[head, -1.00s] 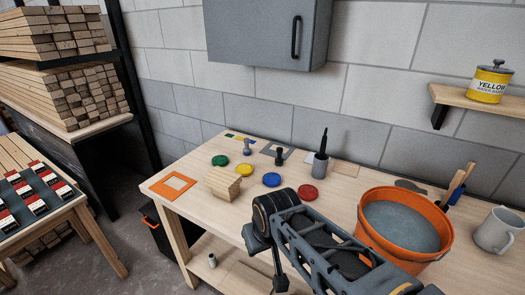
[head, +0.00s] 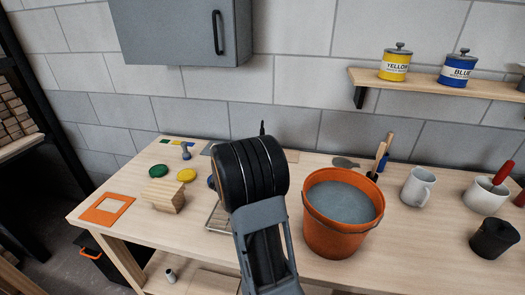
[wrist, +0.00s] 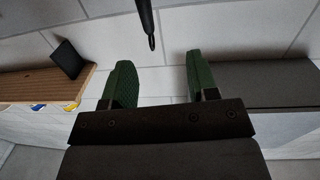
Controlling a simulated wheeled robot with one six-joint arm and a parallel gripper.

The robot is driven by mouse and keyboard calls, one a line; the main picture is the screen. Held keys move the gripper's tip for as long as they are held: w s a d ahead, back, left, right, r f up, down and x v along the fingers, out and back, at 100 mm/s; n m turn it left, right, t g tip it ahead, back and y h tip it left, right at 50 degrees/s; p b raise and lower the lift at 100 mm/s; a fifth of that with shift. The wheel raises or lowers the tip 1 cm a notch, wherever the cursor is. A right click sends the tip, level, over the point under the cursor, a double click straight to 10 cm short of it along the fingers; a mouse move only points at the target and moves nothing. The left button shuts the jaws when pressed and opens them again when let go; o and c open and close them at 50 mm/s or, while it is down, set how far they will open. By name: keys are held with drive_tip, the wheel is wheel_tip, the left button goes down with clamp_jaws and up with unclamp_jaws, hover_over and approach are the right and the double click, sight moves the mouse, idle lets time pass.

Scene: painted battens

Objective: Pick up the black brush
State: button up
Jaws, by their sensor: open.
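The black brush (wrist: 147,22) shows in the wrist view as a thin dark handle with a loop at its end. It comes in from the top edge, just beyond and between my fingertips, apart from both. In the head view only its tip (head: 262,128) stands up behind my arm. The grey cup it stood in is hidden there by my arm. My gripper (wrist: 157,78) is open and empty, with two green finger pads. It is hidden behind my arm in the head view.
An orange bucket (head: 343,246) of grey liquid stands right of my arm. A grey cabinet (head: 183,32) and a shelf (head: 440,88) with paint cans hang on the wall.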

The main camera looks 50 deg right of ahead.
drive_tip(key=p, duration=0.2)
approach(262, 134)
drive_tip(key=w+f+x, duration=0.1)
drive_tip(key=x, duration=0.4)
drive_tip(key=shift+m+g+h, duration=0.3)
drive_tip(key=shift+h, duration=0.1)
drive_tip(key=shift+p+x, duration=0.95)
drive_tip(key=shift+x, duration=1.95)
drive_tip(key=shift+c, duration=0.5)
clamp_jaws()
